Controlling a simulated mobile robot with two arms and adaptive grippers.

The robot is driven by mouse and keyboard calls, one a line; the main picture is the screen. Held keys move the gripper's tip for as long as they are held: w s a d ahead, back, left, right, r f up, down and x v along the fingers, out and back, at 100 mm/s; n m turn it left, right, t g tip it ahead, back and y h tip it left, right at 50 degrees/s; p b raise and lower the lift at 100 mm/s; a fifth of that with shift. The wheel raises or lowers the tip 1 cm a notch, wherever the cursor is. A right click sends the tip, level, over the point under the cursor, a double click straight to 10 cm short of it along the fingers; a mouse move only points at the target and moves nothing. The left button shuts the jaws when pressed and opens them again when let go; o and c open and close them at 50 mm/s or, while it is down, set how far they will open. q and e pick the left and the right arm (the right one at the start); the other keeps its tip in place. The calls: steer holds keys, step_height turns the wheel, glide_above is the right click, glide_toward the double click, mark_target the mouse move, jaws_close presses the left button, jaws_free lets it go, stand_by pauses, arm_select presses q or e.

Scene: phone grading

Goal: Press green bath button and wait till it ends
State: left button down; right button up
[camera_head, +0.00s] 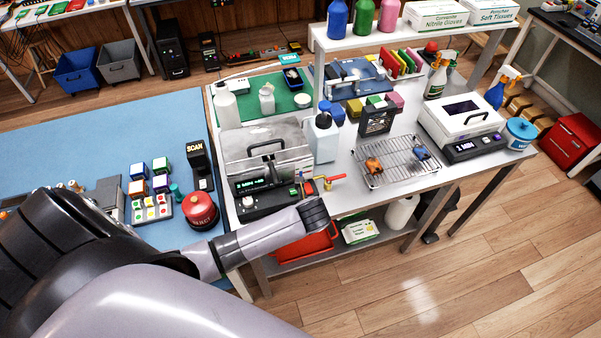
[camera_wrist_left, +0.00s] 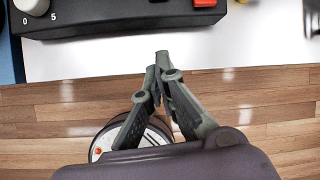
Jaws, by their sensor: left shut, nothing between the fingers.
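The bath (camera_head: 262,150) is a silver box with a closed, handled lid, on the left of the white bench in the head view. Its black front panel (camera_head: 270,200) has a lit green display, a white knob and a small green button (camera_head: 293,192). The panel's lower edge (camera_wrist_left: 110,18) shows at the top of the left wrist view, with the knob (camera_wrist_left: 33,5) and an orange-red switch (camera_wrist_left: 204,3); no green button shows there. My left gripper (camera_wrist_left: 161,58) is shut and empty, apart from the panel, near the bench's front edge. In the head view its fingers are hidden behind my wrist.
A red-handled tap (camera_head: 328,181) sticks out at the bath's right side. A wire rack (camera_head: 392,170) with orange and blue items and a white-lidded machine (camera_head: 462,125) stand further right.

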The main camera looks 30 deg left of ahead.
mark_target(293, 192)
arm_select(q)
steer(key=w+a+r+m+y, duration=0.1)
steer(key=w+a+r+m, duration=0.1)
steer(key=r+m, duration=0.1)
steer(key=w+a+r+m+y+p, duration=0.1)
steer(key=w+a+r+m, duration=0.1)
steer(key=r+m, duration=0.1)
steer(key=w+a+r+m+t+y+p, duration=0.1)
steer(key=w+a+r+m, duration=0.1)
steer(key=r, duration=0.3)
steer(key=shift+w+a+r+m+y, duration=0.15)
steer(key=shift+w+a+m+y, duration=0.15)
steer(key=shift+w+m, duration=0.35)
steer(key=shift+w+r+m, duration=0.1)
steer(key=shift+r+m, duration=0.05)
steer(key=shift+m, duration=0.1)
arm_select(e)
steer(key=r, duration=0.2)
steer(key=shift+s+a+r, duration=0.15)
steer(key=shift+s+r, duration=0.1)
steer(key=shift+r, duration=0.1)
